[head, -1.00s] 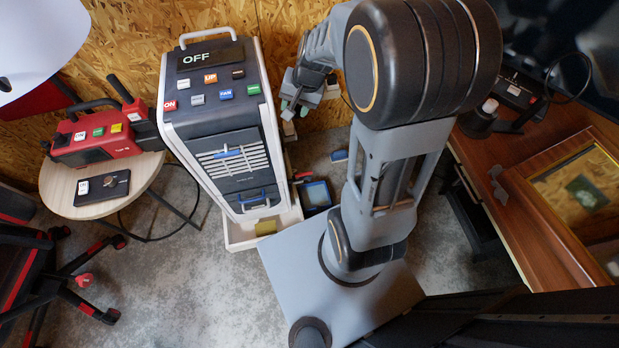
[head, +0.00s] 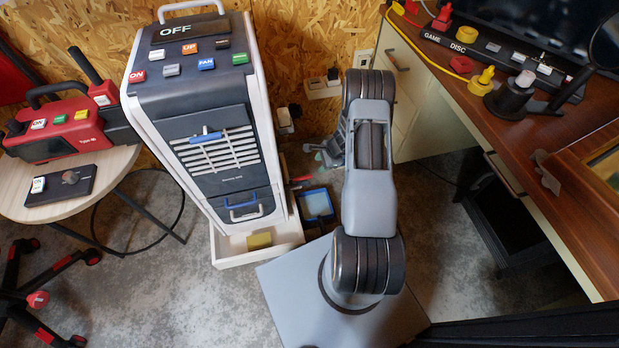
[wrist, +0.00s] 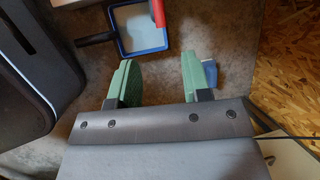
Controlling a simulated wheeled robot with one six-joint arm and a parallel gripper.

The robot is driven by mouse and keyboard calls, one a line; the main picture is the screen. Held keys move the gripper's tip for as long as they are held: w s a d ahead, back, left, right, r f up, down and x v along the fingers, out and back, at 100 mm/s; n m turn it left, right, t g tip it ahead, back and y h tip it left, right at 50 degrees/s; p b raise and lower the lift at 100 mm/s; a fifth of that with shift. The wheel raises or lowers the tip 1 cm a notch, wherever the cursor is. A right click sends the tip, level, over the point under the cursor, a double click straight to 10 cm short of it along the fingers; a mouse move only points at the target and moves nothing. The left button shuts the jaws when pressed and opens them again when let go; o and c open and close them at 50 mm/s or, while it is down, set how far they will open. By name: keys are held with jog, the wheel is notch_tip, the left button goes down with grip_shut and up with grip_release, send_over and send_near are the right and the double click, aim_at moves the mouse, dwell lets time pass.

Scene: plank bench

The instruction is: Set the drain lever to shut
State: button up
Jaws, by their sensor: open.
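A white and dark-grey appliance (head: 205,110) stands on the floor, its display reading OFF. A red-ended lever-like part (head: 300,180) sticks out low by its right side; I cannot tell whether it is the drain lever or what its setting is. In the head view my gripper (head: 327,155) is right of the appliance.
A blue tray (head: 317,206) lies on the floor right of the appliance. A round table (head: 75,205) stands left, a wooden desk (head: 575,200) right. A blue object (wrist: 209,74) shows beside my right finger.

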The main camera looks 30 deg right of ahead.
aim_at(309, 176)
jog(key=b+x, duration=0.3)
jog(key=x, duration=0.8)
jog(key=shift+a+f, duration=0.1)
jog(key=shift+c, duration=0.4)
grip_shut()
jog(key=shift+w, duration=0.1)
